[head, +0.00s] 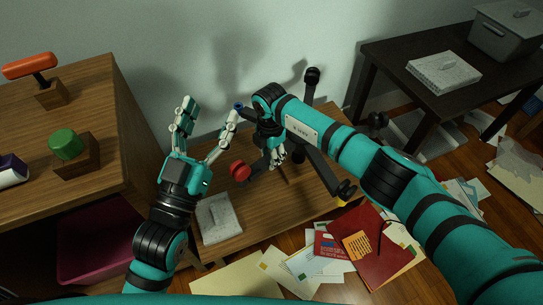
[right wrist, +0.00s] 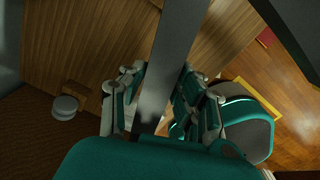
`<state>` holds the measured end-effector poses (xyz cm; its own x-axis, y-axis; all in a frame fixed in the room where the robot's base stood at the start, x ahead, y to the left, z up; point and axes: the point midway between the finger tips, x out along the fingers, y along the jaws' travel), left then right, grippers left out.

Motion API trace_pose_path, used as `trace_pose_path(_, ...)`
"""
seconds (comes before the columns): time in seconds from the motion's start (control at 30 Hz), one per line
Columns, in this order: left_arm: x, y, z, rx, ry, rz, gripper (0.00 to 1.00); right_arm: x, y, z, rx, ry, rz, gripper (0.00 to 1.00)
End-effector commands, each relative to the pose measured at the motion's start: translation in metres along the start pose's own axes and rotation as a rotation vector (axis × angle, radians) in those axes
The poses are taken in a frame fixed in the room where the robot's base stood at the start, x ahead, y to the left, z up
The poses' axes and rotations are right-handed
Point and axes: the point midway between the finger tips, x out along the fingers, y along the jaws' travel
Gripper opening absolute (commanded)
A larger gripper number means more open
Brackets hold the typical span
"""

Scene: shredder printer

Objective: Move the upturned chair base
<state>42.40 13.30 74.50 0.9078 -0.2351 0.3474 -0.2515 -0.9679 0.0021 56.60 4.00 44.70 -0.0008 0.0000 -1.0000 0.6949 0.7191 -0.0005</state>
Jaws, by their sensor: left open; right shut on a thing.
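The upturned chair base (head: 318,172) is dark, with several legs ending in differently coloured casters, and it sits on the low wooden table. My right gripper (head: 276,158) is shut on one leg; in the right wrist view the grey leg (right wrist: 172,60) passes between the fingers (right wrist: 158,100). My right arm hides part of the base. My left gripper (head: 211,112) is open and empty, fingers up, left of the base near the blue caster (head: 238,105).
A wooden cabinet (head: 120,130) stands left, with a green-topped block (head: 68,144) and an orange-handled thing (head: 32,66). Papers and a red folder (head: 365,240) litter the floor. A dark table (head: 400,50) stands right.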

Motion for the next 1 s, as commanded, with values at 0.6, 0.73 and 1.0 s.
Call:
trace_pose_path(0.6,0.0,0.0,0.0,-0.001,0.0,0.0,0.62,-0.001,0.001,0.001,0.0,-0.001,0.002,0.54)
trace_pose_path(0.73,0.0,0.0,0.0,-0.001,-0.001,0.0,0.62,0.0,0.0,0.001,0.0,-0.001,0.001,0.54)
trace_pose_path(1.0,0.0,0.0,0.0,-0.001,0.0,0.0,0.62,-0.026,0.001,0.002,-0.001,-0.003,0.005,0.54)
